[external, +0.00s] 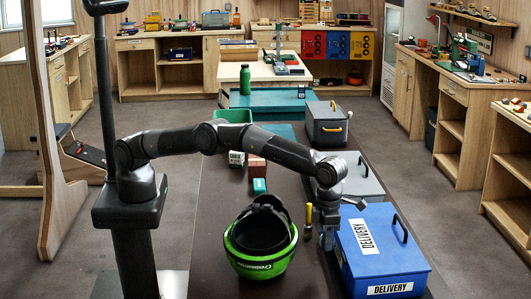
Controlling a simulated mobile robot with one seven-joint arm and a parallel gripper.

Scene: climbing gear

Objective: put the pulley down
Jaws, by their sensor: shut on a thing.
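My gripper (328,240) points down low over the dark table, between the green helmet and the blue delivery box. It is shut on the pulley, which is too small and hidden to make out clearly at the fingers. I cannot tell whether the pulley touches the table.
A green helmet (262,262) sits left of my gripper. A blue delivery box (385,265) stands close on the right. A yellow-and-black item (308,218) is just beside the gripper. A grey box (350,180), chalk box (236,159) and brown block (257,168) lie farther back.

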